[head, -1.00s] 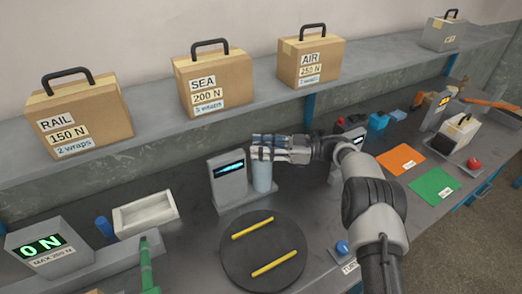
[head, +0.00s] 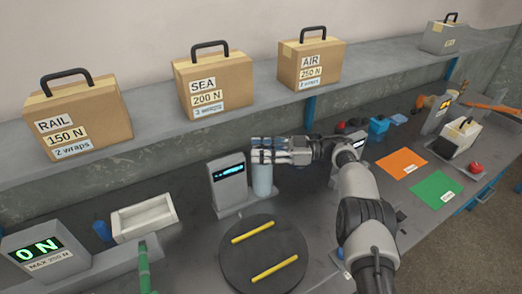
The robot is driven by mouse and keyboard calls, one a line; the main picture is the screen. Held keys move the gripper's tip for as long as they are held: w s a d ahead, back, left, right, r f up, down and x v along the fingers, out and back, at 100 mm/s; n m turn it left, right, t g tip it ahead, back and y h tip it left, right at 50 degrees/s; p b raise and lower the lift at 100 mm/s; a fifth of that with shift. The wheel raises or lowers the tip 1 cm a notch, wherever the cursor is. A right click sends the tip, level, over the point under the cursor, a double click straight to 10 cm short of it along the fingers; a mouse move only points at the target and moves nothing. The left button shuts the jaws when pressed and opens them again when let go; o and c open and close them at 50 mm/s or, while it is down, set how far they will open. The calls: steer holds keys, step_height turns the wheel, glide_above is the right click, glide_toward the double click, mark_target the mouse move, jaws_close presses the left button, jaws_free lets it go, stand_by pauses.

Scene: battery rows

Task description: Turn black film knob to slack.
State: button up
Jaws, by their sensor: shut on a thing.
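The film unit is a grey post (head: 227,186) with a lit cyan bar display, and a pale blue film roll (head: 262,181) stands upright beside it. My gripper (head: 264,151) lies sideways at the top of the roll, with its fingers closed there. The black film knob cannot be made out; the fingers cover the roll's top, where it appears to be held. The force readout (head: 40,251) at the lower left shows 0 N.
A black turntable (head: 236,277) with two yellow bars is in front of the roll. A white tray (head: 144,222) is at left. Orange (head: 402,162) and green (head: 436,188) mats lie at right. Labelled boxes stand on the shelf (head: 150,130) behind.

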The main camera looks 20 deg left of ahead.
steer(key=o, duration=0.8)
step_height(320, 180, up, 10)
steer(key=shift+r, duration=0.1)
steer(key=shift+o, duration=0.2)
